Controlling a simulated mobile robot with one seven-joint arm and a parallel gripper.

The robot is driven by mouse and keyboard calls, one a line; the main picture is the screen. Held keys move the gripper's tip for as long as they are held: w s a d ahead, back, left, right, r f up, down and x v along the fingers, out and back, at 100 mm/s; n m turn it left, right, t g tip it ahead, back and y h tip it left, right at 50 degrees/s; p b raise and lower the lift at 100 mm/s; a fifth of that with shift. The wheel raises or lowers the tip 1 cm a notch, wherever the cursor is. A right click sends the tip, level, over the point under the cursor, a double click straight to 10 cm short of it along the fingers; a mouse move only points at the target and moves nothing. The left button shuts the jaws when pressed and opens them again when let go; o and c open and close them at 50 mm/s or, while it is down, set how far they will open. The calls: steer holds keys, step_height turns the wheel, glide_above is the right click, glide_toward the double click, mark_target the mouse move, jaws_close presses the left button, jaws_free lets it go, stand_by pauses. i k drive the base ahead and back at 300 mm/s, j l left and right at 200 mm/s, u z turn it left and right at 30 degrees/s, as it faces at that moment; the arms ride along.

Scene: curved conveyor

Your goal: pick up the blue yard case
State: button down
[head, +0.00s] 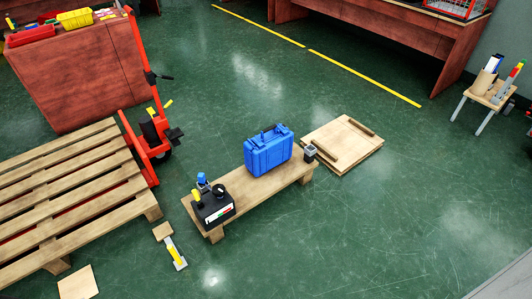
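The blue yard case (269,152) stands upright on a low wooden bench (240,197), toward the bench's right half. Its handle is on top. It appears free of contact with the other items on the bench. My gripper is not in the head view.
Wooden boards (343,143), a pallet (70,190) and a red pallet jack (140,95) are nearby.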

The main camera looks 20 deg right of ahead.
mark_target(263, 152)
steer(key=z, duration=1.35)
steer(key=i+j+u, duration=0.1)
steer(key=i+j, duration=0.15)
steer(key=i, duration=0.3)
steer(key=i+j, duration=0.2)
steer(key=i, duration=0.3)
steer(key=i+j+u, duration=0.15)
steer(key=i, duration=0.4)
steer(key=i+j+u, duration=0.1)
steer(key=i, duration=0.45)
